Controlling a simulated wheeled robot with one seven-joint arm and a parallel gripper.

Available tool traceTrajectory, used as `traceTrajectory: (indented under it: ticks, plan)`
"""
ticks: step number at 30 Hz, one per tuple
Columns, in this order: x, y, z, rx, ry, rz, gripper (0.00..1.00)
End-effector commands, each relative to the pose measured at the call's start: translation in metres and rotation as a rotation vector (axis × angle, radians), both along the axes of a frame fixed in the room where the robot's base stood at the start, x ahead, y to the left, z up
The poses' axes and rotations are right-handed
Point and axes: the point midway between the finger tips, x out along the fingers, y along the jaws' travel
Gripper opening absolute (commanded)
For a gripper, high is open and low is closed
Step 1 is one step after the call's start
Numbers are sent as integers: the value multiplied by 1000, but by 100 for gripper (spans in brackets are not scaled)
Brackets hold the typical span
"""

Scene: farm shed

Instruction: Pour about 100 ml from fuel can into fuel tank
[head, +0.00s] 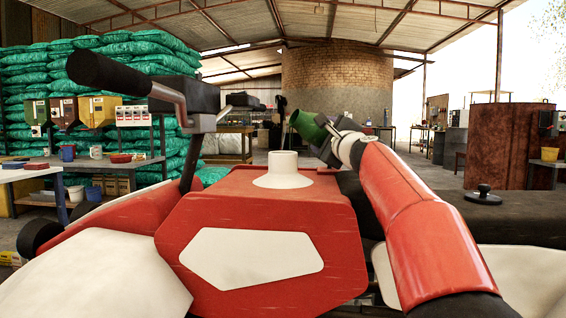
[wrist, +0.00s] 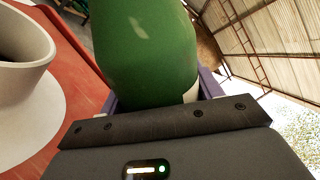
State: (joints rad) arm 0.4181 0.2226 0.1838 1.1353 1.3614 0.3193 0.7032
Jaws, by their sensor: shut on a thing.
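The green fuel can (head: 305,127) is tilted, with its upper end leaning left in the head view. My gripper (head: 325,143) is shut on it and holds it up, above and right of the white filler neck (head: 283,165). The neck stands open on top of the red fuel tank (head: 300,183). In the wrist view the can (wrist: 150,50) fills the middle between my fingers, and the neck (wrist: 25,60) is at the left, apart from it. The can's mouth is not clear to me, and I see no liquid flowing. The inside of the tank is hidden.
A black-gripped handle (head: 115,75) rises at the left of the tank. A black cap (head: 483,195) lies on a dark bench surface (head: 520,215) at the right. Green sacks (head: 105,60) and a table (head: 110,162) are farther left. The air above the neck is clear.

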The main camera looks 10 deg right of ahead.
Motion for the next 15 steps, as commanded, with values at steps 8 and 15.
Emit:
traceTrajectory:
  ticks: [8,15]
  plan:
    - [0,-2,-1,-115,-19,0,33]
    - [0,0,0,-184,-29,1,33]
